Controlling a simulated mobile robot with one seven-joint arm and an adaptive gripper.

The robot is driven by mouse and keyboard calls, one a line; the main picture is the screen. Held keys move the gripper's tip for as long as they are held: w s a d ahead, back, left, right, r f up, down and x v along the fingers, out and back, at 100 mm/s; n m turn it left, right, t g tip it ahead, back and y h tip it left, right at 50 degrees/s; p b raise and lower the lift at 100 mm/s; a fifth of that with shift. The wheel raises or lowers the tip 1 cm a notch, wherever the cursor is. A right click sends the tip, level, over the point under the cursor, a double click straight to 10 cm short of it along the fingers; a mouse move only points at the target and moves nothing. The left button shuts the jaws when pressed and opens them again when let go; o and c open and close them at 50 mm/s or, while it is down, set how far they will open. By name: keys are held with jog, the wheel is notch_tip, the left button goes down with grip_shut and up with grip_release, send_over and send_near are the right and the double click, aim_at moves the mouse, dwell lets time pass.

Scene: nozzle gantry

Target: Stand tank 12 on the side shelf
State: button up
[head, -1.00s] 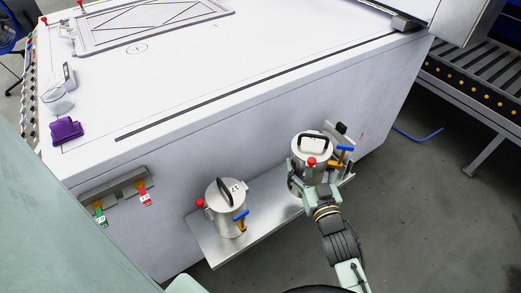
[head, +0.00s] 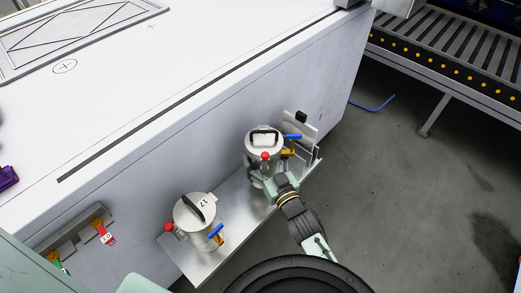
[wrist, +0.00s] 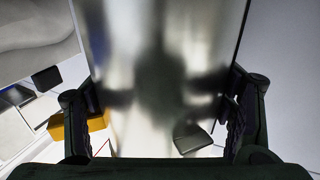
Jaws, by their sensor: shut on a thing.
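My gripper (head: 268,183) is shut on a silvery cylindrical tank (head: 264,142) at the right end of the metal side shelf (head: 228,231). This tank is upright, with a black lid handle, a red knob, and blue and orange valve handles. I cannot read its number or tell whether its base touches the shelf. In the wrist view the fingers (wrist: 163,112) flank its shiny wall. A second similar tank (head: 194,214) stands at the shelf's left part, apart from my gripper; its lid carries a number that I cannot read surely.
The shelf is fixed to the side of a big white table (head: 235,60). An upright plate (head: 301,128) stands at its right end. A tag rack (head: 75,238) with coloured tags is at left. A roller conveyor (head: 450,50) is at upper right.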

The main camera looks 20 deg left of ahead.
jog(key=shift+f, duration=1.85)
jog(key=shift+f, duration=0.1)
jog(key=o, duration=2)
jog(key=shift+f, duration=0.25)
jog(key=shift+c, duration=0.2)
jog(key=shift+d+r, duration=0.1)
jog(key=shift+r, duration=0.05)
jog(key=b+v, duration=0.2)
jog(key=v, duration=1)
